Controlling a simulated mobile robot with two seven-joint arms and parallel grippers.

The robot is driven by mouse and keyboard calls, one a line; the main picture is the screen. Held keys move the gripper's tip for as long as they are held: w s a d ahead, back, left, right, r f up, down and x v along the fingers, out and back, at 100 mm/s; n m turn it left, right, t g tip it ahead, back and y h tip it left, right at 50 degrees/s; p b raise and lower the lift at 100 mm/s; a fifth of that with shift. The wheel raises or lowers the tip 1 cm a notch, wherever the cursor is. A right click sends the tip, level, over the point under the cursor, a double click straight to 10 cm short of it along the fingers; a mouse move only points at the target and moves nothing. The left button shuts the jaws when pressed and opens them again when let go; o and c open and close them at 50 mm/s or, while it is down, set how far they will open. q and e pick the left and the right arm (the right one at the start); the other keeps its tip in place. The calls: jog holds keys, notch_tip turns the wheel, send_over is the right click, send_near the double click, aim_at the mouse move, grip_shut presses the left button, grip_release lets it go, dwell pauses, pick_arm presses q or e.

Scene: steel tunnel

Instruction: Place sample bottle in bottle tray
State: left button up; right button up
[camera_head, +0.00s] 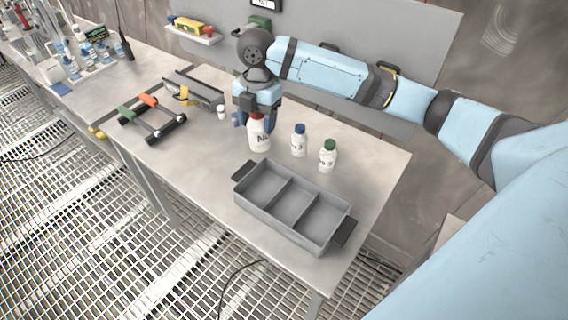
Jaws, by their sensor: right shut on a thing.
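My right gripper (257,115) points down over the table and is shut on a white bottle with a red cap (259,137). This bottle is upright; I cannot tell whether its base touches the table. A white bottle with a blue cap (299,141) stands to its right, and a white bottle with a green cap (327,156) stands further right. The grey bottle tray (291,240) lies in front of the bottles, with three empty compartments and dark end handles. My left gripper does not show.
The steel table (213,171) has free room left of the tray. A frame with orange and green parts (151,116) and a grey bracket (196,88) lie at the left. Several small bottles (88,65) stand at the far left. A grey panel (425,40) rises behind.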

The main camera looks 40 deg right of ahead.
aim_at(263, 141)
jog(key=shift+f+p, duration=0.75)
jog(key=shift+f, duration=9)
jog(key=shift+f, duration=0.1)
jog(key=o, duration=1)
jog(key=shift+o, duration=0.2)
jog(key=r, duration=0.4)
jog(key=d+r+b, duration=0.1)
jog(key=r, duration=0.7)
jog(key=shift+w+d+r, duration=0.1)
jog(key=shift+w+d, duration=0.05)
jog(key=shift+w, duration=0.2)
jog(key=shift+s, duration=0.1)
